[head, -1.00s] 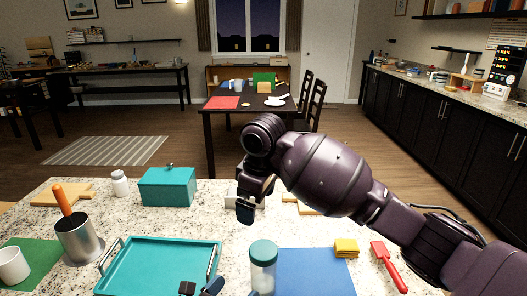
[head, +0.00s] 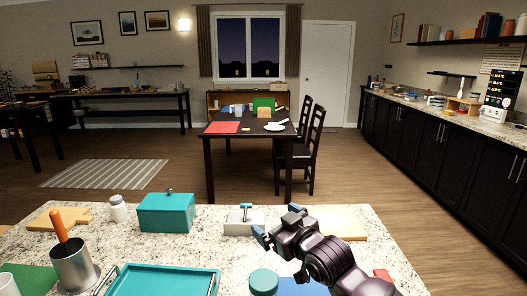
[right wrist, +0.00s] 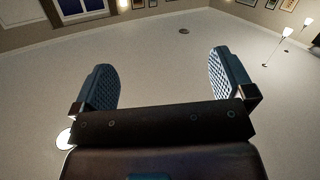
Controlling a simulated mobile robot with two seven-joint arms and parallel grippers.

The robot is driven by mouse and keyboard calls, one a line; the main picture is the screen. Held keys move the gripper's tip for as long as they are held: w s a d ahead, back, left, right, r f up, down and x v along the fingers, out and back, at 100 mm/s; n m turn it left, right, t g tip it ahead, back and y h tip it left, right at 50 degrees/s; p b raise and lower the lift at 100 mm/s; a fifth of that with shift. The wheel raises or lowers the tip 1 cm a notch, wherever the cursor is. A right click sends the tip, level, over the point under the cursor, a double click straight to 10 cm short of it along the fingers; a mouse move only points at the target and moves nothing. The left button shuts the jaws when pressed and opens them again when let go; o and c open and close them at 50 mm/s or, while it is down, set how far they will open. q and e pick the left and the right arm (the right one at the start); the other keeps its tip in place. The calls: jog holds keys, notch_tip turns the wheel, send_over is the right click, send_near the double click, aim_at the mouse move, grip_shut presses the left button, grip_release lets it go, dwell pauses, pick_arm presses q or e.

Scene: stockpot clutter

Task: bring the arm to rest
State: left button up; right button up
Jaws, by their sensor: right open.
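My right gripper (head: 266,235) is above the far right part of the speckled counter (head: 352,268), with its arm coming in from the lower right. In the right wrist view my right gripper (right wrist: 162,85) has its two blue padded fingers wide apart, with nothing between them. It is close to a white block with a teal handle (head: 238,228) in the head view; I cannot tell whether they touch. My left gripper is not in view.
On the counter are a teal lidded box (head: 166,213), a white bottle (head: 117,208), a metal pot with an orange-handled tool (head: 75,268), a teal tray (head: 160,283) and a teal-lidded jar (head: 263,283). A wooden board (head: 345,225) lies beyond my right arm.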

jog(key=s+d+f+m+t+h, duration=0.1)
jog(key=s+d+f+m+h, duration=0.45)
jog(key=s+d+f, duration=1.05)
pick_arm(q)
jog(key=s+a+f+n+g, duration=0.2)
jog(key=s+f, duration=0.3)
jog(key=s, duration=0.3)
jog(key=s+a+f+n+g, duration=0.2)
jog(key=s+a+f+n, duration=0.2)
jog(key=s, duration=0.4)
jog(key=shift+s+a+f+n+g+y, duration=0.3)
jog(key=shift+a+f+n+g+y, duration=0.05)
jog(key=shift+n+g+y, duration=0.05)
pick_arm(e)
jog(key=s+d+f+m+g+h, duration=0.1)
jog(key=s+d+f, duration=0.3)
jog(key=s+f, duration=0.4)
jog(key=s+d+f+m+g+h, duration=0.1)
jog(key=s+d+f+g+h, duration=0.1)
jog(key=s+f, duration=0.5)
jog(key=s+d+g, duration=0.1)
jog(key=s+d, duration=0.1)
jog(key=s, duration=0.1)
jog(key=shift+f, duration=0.4)
